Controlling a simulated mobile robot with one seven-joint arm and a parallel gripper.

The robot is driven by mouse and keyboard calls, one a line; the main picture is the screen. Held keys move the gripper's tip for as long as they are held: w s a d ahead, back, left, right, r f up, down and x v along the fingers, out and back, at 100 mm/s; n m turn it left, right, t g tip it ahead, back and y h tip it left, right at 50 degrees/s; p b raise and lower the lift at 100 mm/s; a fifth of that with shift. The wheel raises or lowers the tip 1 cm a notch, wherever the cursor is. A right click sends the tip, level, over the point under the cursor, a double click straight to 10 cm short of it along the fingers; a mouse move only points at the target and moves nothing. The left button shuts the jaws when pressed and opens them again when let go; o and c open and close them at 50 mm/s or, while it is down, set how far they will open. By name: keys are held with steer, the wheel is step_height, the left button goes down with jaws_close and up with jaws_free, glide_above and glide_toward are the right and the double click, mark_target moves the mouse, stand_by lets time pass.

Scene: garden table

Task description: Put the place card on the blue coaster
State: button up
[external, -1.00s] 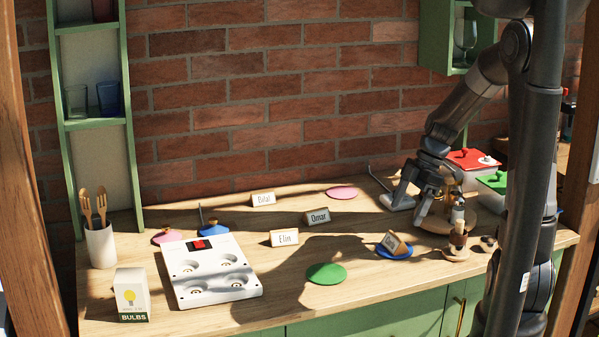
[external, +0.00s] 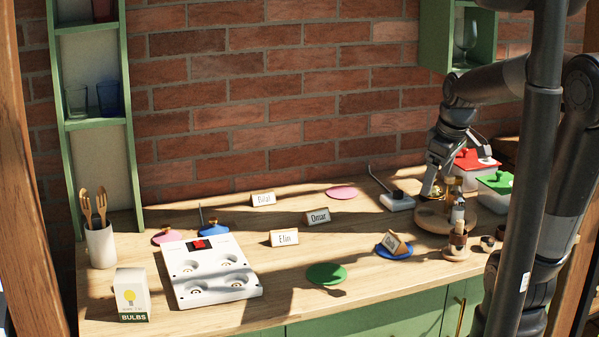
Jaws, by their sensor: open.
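A place card (external: 395,243) sits tilted on the blue coaster (external: 408,254), with the coaster's rim showing around it. Other place cards stand on the table: Bilal (external: 263,199) at the back, Omar (external: 317,217) in the middle and Elin (external: 284,238) in front. My gripper (external: 428,192) is behind and right of the blue coaster, by the round wooden board with bottles. It is open and apart from the cards. Its fingertips are small and partly hidden.
A pink coaster (external: 341,193) and a green coaster (external: 327,274) lie flat. A round wooden board (external: 431,220) holds bottles beside my gripper. Lidded containers with red (external: 470,160) and green (external: 497,181) lids stand at right. A white panel (external: 209,270) lies at left.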

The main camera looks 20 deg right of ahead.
steer(key=s+r+m+t, duration=0.2)
steer(key=s+m, duration=0.4)
steer(key=shift+s+d+r+m, duration=0.2)
steer(key=shift+r+m, duration=0.05)
steer(key=shift+m, duration=0.05)
